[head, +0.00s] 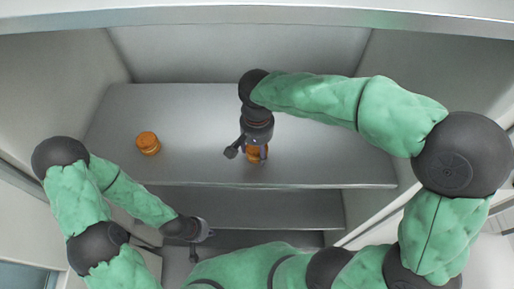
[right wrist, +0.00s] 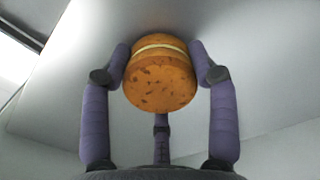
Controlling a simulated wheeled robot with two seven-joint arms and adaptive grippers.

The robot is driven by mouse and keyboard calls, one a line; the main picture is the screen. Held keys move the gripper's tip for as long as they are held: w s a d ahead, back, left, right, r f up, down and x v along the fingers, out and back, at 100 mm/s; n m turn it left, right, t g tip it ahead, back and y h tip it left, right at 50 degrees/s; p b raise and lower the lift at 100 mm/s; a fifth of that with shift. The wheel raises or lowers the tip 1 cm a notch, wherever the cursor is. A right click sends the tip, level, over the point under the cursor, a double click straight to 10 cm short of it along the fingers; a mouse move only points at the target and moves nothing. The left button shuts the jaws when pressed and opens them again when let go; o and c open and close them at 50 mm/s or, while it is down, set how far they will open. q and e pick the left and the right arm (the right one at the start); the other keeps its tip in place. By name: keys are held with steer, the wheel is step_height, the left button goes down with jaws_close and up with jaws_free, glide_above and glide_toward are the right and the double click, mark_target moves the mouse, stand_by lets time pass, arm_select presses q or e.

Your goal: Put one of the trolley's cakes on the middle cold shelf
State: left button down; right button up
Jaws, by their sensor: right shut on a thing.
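An orange-brown layered cake (right wrist: 160,80) with a pale filling band is between the fingers of my right gripper (right wrist: 162,75), which is shut on it. In the head view the same cake (head: 257,154) shows under my right gripper (head: 250,152), over the front part of the upper visible shelf (head: 200,115). I cannot tell whether it touches the shelf. Another orange cake (head: 148,143) stands on the left side of that shelf. My left gripper (head: 203,232) hangs low at the left, below the shelf's front edge; its fingers are too small to read.
A lower shelf (head: 270,208) lies beneath the upper one. Cabinet side walls (head: 60,85) close in on the left and right, and a top edge (head: 250,14) crosses above. The shelf between and behind the cakes is clear.

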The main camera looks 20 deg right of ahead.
steer(key=shift+f, duration=0.15)
steer(key=o, duration=0.8)
steer(key=shift+r+p, duration=1.65)
steer(key=shift+r, duration=2.25)
